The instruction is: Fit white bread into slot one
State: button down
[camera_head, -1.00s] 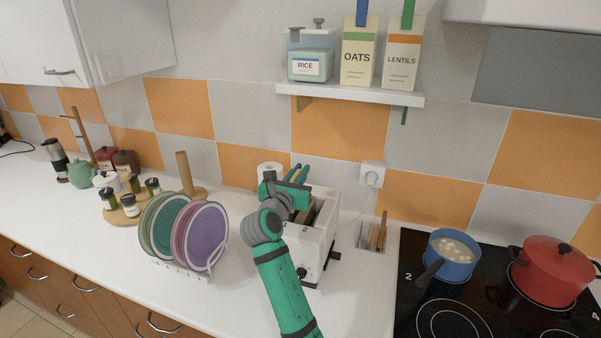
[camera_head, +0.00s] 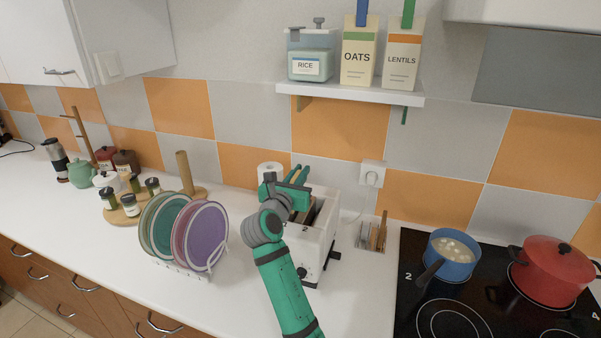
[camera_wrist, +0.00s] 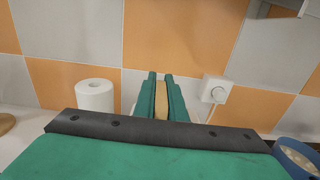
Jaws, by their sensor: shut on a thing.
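The white toaster (camera_head: 318,242) stands on the counter in the middle of the head view, with a dark slot in its top and a "2" on its front. My gripper (camera_head: 298,176) is above the toaster's left part. In the wrist view my gripper (camera_wrist: 161,88) is shut on a slice of bread (camera_wrist: 161,100), which shows as a thin tan edge between the two green fingers. My arm hides the toaster's left side, and I cannot tell whether the bread's lower edge is inside a slot.
A plate rack (camera_head: 180,270) with several plates stands to the left. A paper roll (camera_head: 269,172) is behind the gripper. A utensil holder (camera_head: 371,238) and the hob with a blue pot (camera_head: 450,262) are to the right. A shelf (camera_head: 350,93) hangs above.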

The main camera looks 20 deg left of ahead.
jog(key=shift+f, duration=2.3)
jog(key=shift+f, duration=0.15)
jog(key=c, duration=1.7)
grip_release()
jog(key=shift+f, duration=0.1)
jog(key=shift+c, duration=0.2)
jog(key=shift+s, duration=0.15)
jog(key=s, duration=1)
jog(key=shift+s+a, duration=0.25)
jog(key=shift+s, duration=0.1)
